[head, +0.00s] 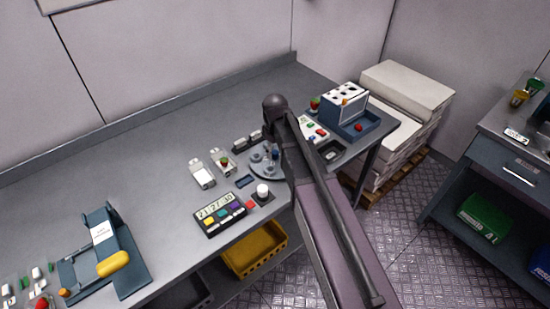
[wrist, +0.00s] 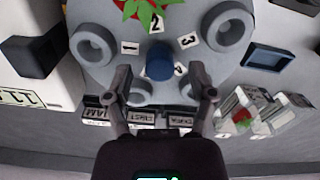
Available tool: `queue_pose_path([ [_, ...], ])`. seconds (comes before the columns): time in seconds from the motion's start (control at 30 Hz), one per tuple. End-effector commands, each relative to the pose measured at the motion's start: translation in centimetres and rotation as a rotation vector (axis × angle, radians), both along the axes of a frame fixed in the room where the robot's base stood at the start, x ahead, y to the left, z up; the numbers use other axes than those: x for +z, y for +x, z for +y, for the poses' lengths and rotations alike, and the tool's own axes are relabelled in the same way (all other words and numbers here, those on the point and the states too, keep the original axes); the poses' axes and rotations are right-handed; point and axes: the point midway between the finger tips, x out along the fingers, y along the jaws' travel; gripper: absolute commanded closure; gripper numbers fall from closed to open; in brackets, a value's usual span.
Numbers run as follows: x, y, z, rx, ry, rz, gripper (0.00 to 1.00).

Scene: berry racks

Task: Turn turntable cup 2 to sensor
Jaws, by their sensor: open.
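The grey turntable (wrist: 110,63) fills the upper middle of the wrist view, with ring-shaped cups, number labels and a blue centre knob (wrist: 160,63). A red strawberry with green leaves (wrist: 143,10) is at the top edge by label 2 (wrist: 156,23); the cup under it is hidden. My gripper (wrist: 162,88) is open and empty, its fingers spread left and right of the knob, slightly lower in the picture. Whether they reach knob height is unclear. In the head view the turntable (head: 258,173) is partly hidden behind my arm. I cannot identify the sensor with certainty.
Dark labelled blocks (wrist: 140,116) stand just below the turntable in the wrist view. A blue tray (wrist: 267,57) and white holders with a strawberry (wrist: 242,118) are at right. A dark block (wrist: 36,56) is at left. A keypad display (head: 219,213) sits near the bench front.

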Motion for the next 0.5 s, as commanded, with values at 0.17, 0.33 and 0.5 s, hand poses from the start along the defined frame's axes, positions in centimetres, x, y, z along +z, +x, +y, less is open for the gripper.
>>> queue_pose_path([
  [0.17,-1.4,0.0,0.0,0.000,0.000,0.000,0.28],
  [0.33,-1.8,0.0,0.0,0.000,0.000,0.000,0.28],
  [0.5,-1.9,0.0,0.0,0.000,0.000,0.000,0.28],
])
